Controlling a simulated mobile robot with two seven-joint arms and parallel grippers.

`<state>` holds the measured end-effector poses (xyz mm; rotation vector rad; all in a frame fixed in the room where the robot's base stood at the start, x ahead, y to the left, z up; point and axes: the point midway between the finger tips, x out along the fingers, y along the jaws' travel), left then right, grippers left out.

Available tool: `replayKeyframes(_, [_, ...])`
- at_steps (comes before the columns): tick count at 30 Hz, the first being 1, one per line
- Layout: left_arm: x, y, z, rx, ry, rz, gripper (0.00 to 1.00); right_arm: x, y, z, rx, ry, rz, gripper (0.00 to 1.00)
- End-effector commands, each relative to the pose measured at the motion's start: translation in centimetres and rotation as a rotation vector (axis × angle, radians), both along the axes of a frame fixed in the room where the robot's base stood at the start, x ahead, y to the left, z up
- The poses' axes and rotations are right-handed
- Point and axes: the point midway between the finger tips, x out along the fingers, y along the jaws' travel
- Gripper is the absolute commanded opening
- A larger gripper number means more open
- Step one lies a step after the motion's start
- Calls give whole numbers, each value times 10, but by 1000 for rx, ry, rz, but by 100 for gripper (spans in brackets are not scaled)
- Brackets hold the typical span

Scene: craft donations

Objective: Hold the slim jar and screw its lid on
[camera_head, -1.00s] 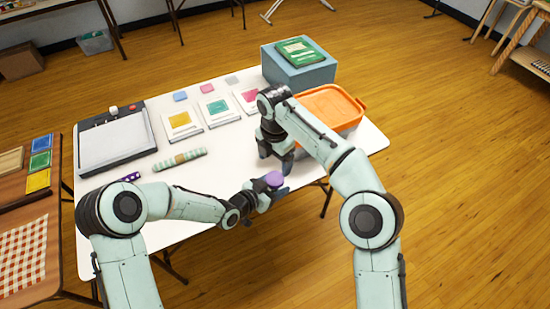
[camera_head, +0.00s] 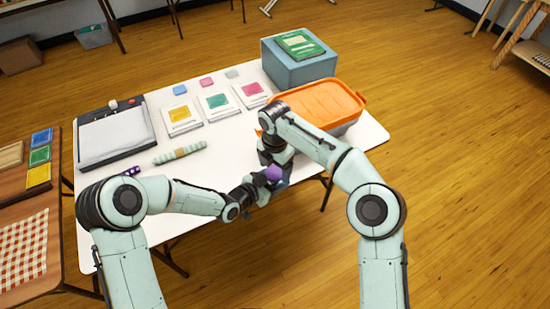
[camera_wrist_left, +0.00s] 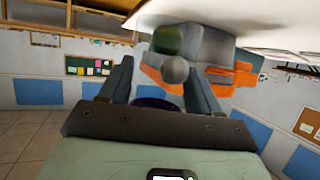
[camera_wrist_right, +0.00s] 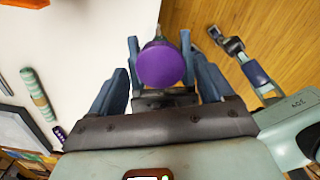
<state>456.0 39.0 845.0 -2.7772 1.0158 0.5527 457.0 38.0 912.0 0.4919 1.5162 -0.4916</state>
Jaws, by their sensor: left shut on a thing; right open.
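The slim jar shows mainly as a round purple top (camera_wrist_right: 162,66) in the right wrist view; its body is mostly hidden. I cannot tell whether the purple top is a separate lid seated on the jar.
An orange-lidded bin (camera_head: 318,103) stands close behind my right gripper, with a blue box (camera_head: 297,68) farther back. A striped green roll (camera_head: 180,154), several framed cards and a paper trimmer (camera_head: 115,137) lie to the left. The table's front middle is clear.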

Motion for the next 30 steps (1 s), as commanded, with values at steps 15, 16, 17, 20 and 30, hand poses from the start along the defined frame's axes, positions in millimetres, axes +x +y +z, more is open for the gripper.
replayKeyframes(15, [0,0,0,-1,-1,0,0,0,0,-11,1,-1,0,58])
replayKeyframes(16, [0,0,0,-1,-1,0,0,0,0,-10,1,-1,0,48])
replayKeyframes(17, [0,0,0,-1,-1,0,0,0,0,-10,1,-1,0,38])
replayKeyframes(20, [0,0,0,-1,-1,0,0,0,0,-10,1,-1,0,23])
replayKeyframes(30, [0,0,0,-1,-1,0,0,0,0,-10,-1,-2,-268,23])
